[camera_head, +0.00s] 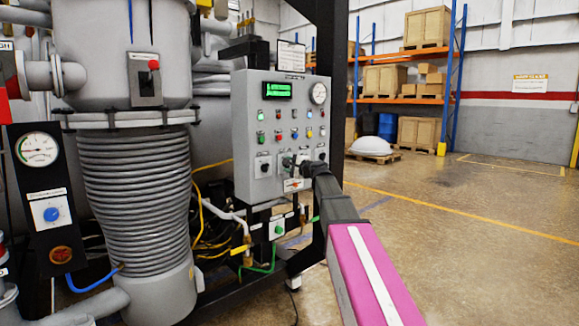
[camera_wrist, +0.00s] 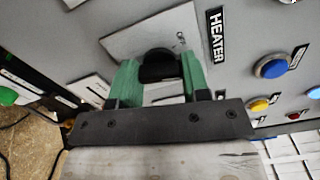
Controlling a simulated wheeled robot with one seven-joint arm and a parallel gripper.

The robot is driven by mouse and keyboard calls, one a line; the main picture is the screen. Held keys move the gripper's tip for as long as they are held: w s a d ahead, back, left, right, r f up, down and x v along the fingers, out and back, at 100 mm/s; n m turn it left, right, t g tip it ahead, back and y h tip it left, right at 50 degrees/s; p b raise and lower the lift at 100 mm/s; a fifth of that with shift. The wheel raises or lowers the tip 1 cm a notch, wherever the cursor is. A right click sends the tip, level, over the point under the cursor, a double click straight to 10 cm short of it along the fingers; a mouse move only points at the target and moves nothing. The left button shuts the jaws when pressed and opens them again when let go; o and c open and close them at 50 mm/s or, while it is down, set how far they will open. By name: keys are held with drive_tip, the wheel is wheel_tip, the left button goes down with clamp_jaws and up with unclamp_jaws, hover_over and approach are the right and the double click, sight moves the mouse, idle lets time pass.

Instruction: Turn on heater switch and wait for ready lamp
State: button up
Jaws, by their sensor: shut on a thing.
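The heater switch (camera_wrist: 158,66) is a black rotary knob on a light plate, beside a black label reading HEATER in the wrist view. My gripper (camera_wrist: 157,80) has green fingers, one on each side of the knob, and is shut on it. Several small coloured lamps and buttons sit in rows on the panel. I cannot tell which is the ready lamp. A green-lit display (camera_head: 277,90) is at the top of the panel.
A round gauge (camera_head: 318,93) is at the panel's upper right. The ribbed grey furnace column (camera_head: 135,180) stands left of the panel. A blue button (camera_wrist: 270,66) and a yellow button (camera_wrist: 258,105) lie right of the fingers. Open floor (camera_head: 470,240) extends to the right.

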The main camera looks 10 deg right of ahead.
drive_tip(key=shift+m, duration=1.7)
drive_tip(key=o, duration=0.9)
drive_tip(key=v, duration=1.1)
drive_tip(key=shift+f, duration=0.1)
